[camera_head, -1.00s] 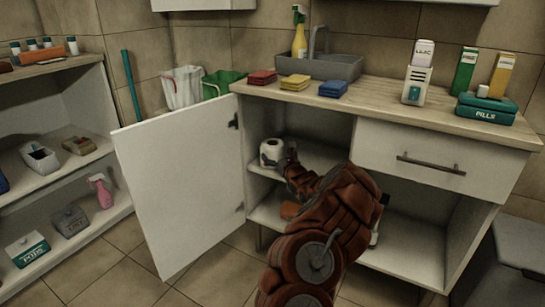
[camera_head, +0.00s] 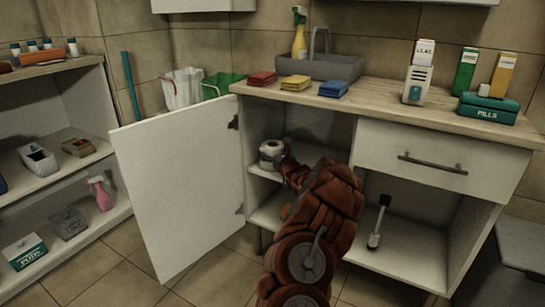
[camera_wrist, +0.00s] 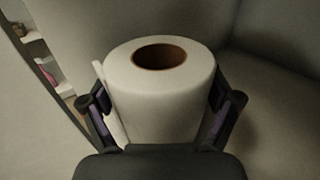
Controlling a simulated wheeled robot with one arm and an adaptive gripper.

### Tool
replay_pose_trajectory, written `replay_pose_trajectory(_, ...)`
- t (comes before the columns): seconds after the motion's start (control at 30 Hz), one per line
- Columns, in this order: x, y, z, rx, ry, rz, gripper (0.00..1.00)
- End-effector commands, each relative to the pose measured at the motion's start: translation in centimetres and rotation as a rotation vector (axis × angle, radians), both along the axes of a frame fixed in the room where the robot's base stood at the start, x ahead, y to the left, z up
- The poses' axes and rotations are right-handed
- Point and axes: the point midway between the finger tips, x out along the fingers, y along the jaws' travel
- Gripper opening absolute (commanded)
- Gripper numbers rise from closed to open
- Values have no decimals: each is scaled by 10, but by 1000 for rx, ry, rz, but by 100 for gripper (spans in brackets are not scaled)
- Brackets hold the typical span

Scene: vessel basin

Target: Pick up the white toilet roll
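The white toilet roll (camera_head: 270,155) stands upright on the upper shelf inside the open cabinet. In the wrist view, the roll (camera_wrist: 155,100) fills the middle, with its brown core hole facing up and a loose paper edge on its left. My gripper (camera_wrist: 158,98) has one finger on each side of the roll, very close to its surface. The fingers are spread about as wide as the roll, and no firm grip shows. In the head view, my gripper (camera_head: 286,160) is at the roll's right side, partly hidden by my arm.
The open cabinet door (camera_head: 180,190) stands to the left of the roll. The cabinet's back and side walls are close around it. A black-and-white brush (camera_head: 378,222) leans on the lower level. Sponges, a grey basket (camera_head: 320,66) and boxes stand on the counter (camera_head: 400,105).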

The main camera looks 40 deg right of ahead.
Motion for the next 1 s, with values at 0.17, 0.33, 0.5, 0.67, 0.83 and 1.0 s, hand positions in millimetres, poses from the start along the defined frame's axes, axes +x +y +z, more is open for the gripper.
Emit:
replay_pose_trajectory(0.17,0,0,0,0,0,0,59)
replay_pose_trajectory(0.33,0,0,0,0,0,0,51)
replay_pose_trajectory(0.5,0,0,2,0,-1,0,51)
replay_pose_trajectory(0.67,0,0,15,-1,-4,0,51)
replay_pose_trajectory(0.83,1,0,38,-2,-3,1,51)
replay_pose_trajectory(1.0,-14,3,38,3,1,-3,51)
